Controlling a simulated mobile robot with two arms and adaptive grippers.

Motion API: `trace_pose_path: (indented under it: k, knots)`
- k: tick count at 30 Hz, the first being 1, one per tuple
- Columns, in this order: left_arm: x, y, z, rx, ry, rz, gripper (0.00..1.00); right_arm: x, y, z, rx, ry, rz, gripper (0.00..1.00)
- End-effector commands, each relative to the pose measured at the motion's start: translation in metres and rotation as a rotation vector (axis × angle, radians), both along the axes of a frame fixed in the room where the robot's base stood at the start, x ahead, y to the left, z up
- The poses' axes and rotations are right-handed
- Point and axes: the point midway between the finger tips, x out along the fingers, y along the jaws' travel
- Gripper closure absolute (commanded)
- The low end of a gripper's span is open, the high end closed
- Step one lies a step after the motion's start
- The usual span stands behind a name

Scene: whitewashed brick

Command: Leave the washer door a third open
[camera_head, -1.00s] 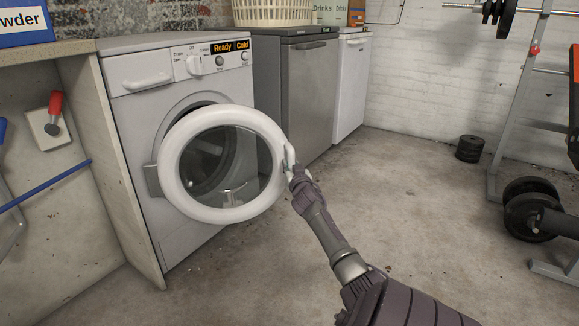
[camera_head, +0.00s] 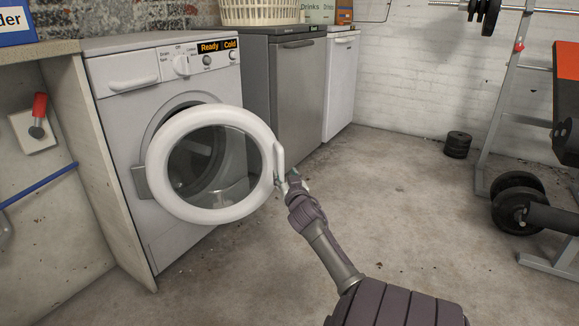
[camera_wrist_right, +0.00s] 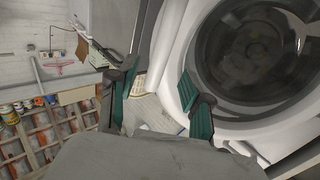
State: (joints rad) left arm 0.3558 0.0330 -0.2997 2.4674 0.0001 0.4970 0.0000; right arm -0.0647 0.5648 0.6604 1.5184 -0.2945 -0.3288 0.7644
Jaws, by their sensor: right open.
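The washer (camera_head: 115,115) stands at the left in the head view. Its round white door (camera_head: 160,190) with a glass middle is partly open, hinged on the left and swung out from the front. The door handle (camera_head: 280,160) is on the door's right edge. My right gripper (camera_head: 291,180) is open just below and beside the handle; I cannot tell whether it touches it. In the right wrist view the green-padded fingers of my right gripper (camera_wrist_right: 157,92) are spread, and the white door rim (camera_wrist_right: 181,45) is beside the right-hand finger. My left gripper is not in view.
A grey appliance (camera_head: 297,95) and a white one (camera_head: 341,85) stand right of the washer, with a basket (camera_head: 260,12) on top. A concrete panel (camera_head: 90,200) borders the washer's left. Weight plates (camera_head: 457,145) and a rack (camera_head: 495,130) are at the right. The middle floor is clear.

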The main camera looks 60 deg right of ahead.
Motion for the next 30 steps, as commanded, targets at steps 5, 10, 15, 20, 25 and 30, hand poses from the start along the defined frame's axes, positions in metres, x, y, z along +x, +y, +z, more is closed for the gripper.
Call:
trace_pose_path:
  k: [5, 10, 15, 20, 25, 30]
  knots:
    - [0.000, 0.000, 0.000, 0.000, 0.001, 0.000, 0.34, -0.022, 0.024, -0.001, 0.001, 0.001, 0.000, 0.51]
    - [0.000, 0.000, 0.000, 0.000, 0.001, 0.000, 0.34, -0.032, 0.034, 0.000, 0.000, 0.001, -0.001, 0.51]
    - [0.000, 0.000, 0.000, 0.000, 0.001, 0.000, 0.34, -0.034, 0.036, 0.000, -0.001, 0.001, -0.001, 0.51]
    - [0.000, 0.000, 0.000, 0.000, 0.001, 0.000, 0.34, -0.033, 0.036, 0.000, -0.001, 0.001, -0.001, 0.51]
    - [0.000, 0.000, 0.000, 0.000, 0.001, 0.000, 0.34, -0.033, 0.035, 0.000, -0.001, 0.001, -0.001, 0.51]
    - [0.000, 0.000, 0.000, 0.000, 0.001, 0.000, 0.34, -0.032, 0.037, 0.001, -0.003, 0.000, 0.004, 0.51]
